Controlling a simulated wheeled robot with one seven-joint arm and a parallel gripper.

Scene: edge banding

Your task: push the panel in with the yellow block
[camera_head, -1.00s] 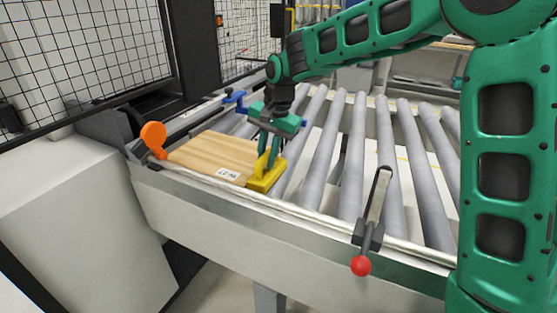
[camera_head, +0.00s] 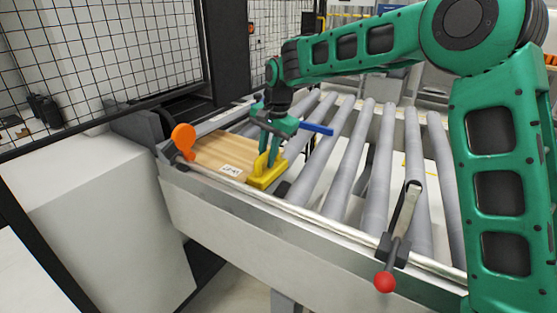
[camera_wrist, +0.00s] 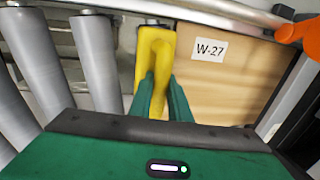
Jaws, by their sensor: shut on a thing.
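The wooden panel (camera_head: 215,152) lies flat at the left end of the roller table. It bears a white label, which reads W-27 in the wrist view (camera_wrist: 209,50). The yellow block (camera_head: 266,174) stands at the panel's right edge and appears to touch it. It has an upright handle. My gripper (camera_head: 270,152) is shut on the handle from above, and its green fingers clasp the yellow handle in the wrist view (camera_wrist: 160,98). The panel's far part is partly hidden behind my gripper.
An orange knob (camera_head: 184,137) stands at the table's near left corner. A red-ended lever (camera_head: 385,281) sits on the near rail. Grey rollers (camera_head: 340,155) to the right of the block are bare. A blue part (camera_head: 316,129) shows beside my gripper. A mesh fence (camera_head: 110,60) stands behind at left.

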